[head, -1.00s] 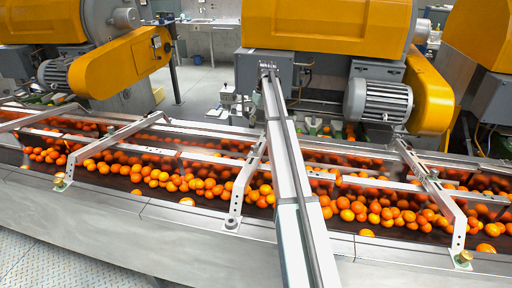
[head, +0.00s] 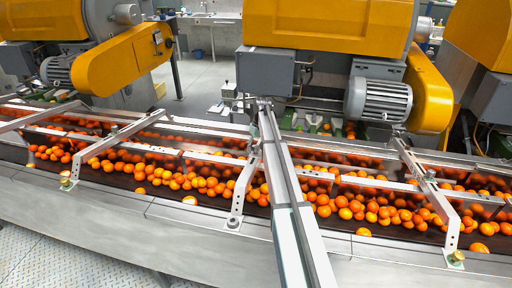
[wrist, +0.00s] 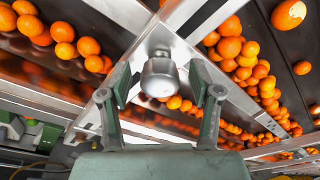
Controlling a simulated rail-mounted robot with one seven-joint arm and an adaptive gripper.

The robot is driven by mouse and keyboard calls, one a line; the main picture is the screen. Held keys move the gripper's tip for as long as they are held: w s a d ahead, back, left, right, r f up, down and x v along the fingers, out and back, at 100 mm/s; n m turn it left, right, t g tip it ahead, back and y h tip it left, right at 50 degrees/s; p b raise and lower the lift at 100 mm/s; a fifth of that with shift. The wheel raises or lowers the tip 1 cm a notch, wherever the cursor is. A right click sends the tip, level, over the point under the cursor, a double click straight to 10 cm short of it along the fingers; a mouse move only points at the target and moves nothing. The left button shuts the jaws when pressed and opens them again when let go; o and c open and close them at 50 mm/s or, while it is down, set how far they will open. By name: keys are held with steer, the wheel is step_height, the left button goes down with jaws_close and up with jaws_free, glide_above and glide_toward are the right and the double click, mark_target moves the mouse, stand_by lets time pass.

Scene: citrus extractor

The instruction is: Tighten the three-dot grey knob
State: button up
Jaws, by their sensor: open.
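In the wrist view a round grey metal knob (wrist: 160,75) sits on a metal bracket bar above the orange conveyor. My gripper (wrist: 160,88) is open, with one finger to the left of the knob and one to the right. Gaps show between the knob and both finger pads, and nothing is gripped. No dot marks are readable on the knob. A small grey fitting (head: 233,223) sits at the foot of the middle bracket.
Loose oranges (head: 345,207) lie along the conveyor, under metal rails and slanted brackets. Brass-coloured knobs sit on the left bracket (head: 66,183) and the right bracket (head: 456,257). A grey box (head: 265,72) and a motor (head: 379,102) stand behind the conveyor.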

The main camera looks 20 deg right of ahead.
steer(key=c, duration=1.2)
steer(key=shift+o, duration=0.2)
steer(key=shift+f+m, duration=0.1)
steer(key=shift+m, duration=0.2)
steer(key=m+b, duration=0.2)
steer(key=m, duration=0.1)
steer(key=shift+h, duration=0.4)
steer(key=m+b, duration=0.2)
steer(key=m, duration=0.3)
steer(key=shift+m+h, duration=0.3)
steer(key=shift+h, duration=0.1)
steer(key=m+g+b, duration=0.1)
steer(key=m, duration=0.3)
steer(key=shift+w, duration=0.1)
steer(key=m+b, duration=0.1)
steer(key=m, duration=0.4)
steer(key=shift+g+h, duration=0.3)
steer(key=shift+g, duration=0.1)
